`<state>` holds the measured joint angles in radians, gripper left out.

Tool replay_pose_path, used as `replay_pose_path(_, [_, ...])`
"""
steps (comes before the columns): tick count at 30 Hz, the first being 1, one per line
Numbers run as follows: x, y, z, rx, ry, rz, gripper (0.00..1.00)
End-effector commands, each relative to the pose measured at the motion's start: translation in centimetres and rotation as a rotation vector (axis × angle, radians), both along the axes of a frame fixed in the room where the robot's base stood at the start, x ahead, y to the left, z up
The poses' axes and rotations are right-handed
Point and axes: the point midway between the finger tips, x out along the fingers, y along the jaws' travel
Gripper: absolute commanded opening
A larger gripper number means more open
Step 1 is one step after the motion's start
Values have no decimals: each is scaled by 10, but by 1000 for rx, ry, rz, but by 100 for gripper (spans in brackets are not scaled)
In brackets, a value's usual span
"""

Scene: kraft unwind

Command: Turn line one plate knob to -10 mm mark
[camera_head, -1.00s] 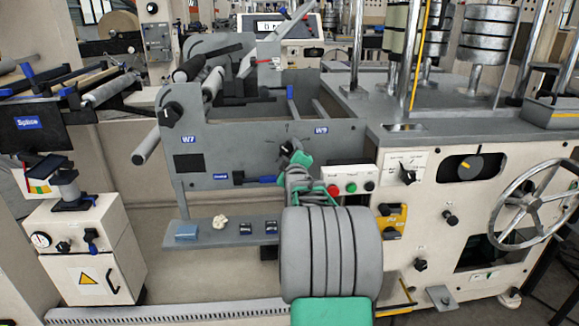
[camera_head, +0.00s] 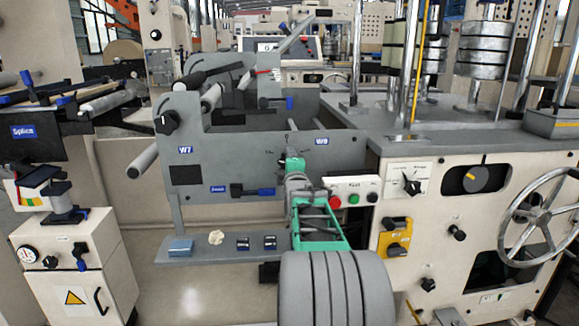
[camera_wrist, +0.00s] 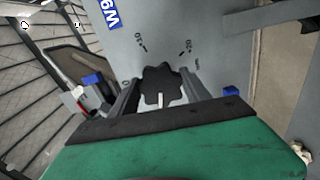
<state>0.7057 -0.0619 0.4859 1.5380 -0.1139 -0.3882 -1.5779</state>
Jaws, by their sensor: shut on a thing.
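The knob (camera_wrist: 158,84) is black and lobed, with a white pointer line on the side toward my gripper in the wrist view. It sits on the grey plate (camera_wrist: 205,25) under the blue W9 label (camera_wrist: 110,14). In the head view my gripper (camera_head: 291,163) reaches the panel left below the W9 label (camera_head: 322,141); my arm and gripper mostly hide the knob there.
A push-button box (camera_head: 352,190) is close to the right of my gripper. A blue-handled lever (camera_head: 255,191) is to its left. A shelf (camera_head: 215,246) with small items lies below. Another black knob (camera_head: 166,122) is at the far left of the frame.

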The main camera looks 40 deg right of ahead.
Motion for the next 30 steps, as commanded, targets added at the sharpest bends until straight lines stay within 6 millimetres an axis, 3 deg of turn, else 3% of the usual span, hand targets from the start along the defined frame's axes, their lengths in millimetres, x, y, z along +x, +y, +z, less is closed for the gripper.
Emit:
replay_pose_path(8, [0, 0, 2, -1, -2, 1, 14])
replay_pose_path(9, [0, 0, 2, -1, -2, 1, 56])
replay_pose_path(17, [0, 0, 1, 0, -1, 0, 77])
replay_pose_path(25, [-2, 1, 1, 0, -1, 0, 77])
replay_pose_path(30, [-23, 15, 3, -1, -3, 0, 77])
